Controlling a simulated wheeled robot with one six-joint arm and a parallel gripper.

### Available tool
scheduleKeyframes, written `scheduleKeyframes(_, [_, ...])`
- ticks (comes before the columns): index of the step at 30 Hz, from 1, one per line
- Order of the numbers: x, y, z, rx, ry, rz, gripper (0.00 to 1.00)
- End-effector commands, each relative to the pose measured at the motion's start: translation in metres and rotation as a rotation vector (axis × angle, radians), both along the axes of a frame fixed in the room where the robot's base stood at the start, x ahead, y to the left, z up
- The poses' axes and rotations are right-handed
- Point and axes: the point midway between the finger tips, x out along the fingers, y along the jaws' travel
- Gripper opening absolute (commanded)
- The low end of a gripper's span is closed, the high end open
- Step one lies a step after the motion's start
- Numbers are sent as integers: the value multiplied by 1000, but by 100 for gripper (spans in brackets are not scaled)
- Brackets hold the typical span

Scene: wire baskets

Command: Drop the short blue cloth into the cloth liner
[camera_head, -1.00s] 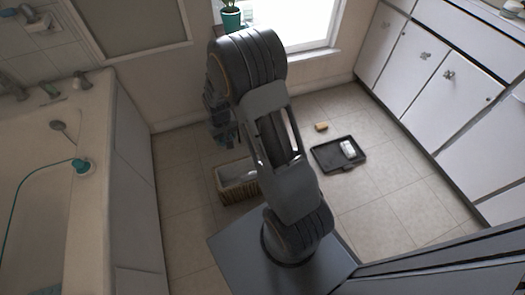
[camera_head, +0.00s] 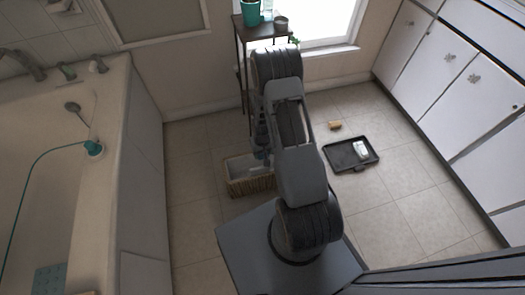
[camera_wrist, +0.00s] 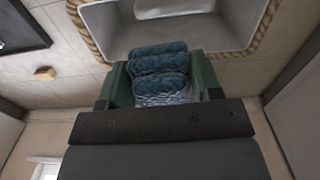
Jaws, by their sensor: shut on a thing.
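My gripper (camera_wrist: 160,78) has its green fingers shut on a dark blue, folded cloth (camera_wrist: 158,60), which shows between them in the wrist view. In the head view my gripper (camera_head: 262,150) points down over the basket, partly hidden by my arm. The basket (camera_head: 252,186) has a woven side and a pale grey cloth liner (camera_head: 238,168). In the wrist view the liner (camera_wrist: 112,38) with its rope rim lies just beyond the fingers, and a whitish thing (camera_wrist: 172,8) shows inside it. The cloth overlaps the liner's near edge in that view; its height above it is unclear.
A black tray (camera_head: 338,164) with a white item (camera_head: 361,150) lies on the floor at right, a yellow-brown block (camera_head: 334,125) behind it. A bathtub (camera_head: 130,170) is at left, cabinets (camera_head: 440,75) at right. A plant stand (camera_head: 241,60) stands behind my arm.

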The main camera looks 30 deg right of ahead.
Motion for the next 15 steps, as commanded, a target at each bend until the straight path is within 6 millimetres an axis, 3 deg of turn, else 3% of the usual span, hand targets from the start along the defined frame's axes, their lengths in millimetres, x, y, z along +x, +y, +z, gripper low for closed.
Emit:
scheduleKeyframes(1, [0,0,-10,0,0,0,34])
scheduleKeyframes(6, [1,0,-23,0,-2,0,34])
scheduleKeyframes(15, [1,0,-24,0,-2,1,34])
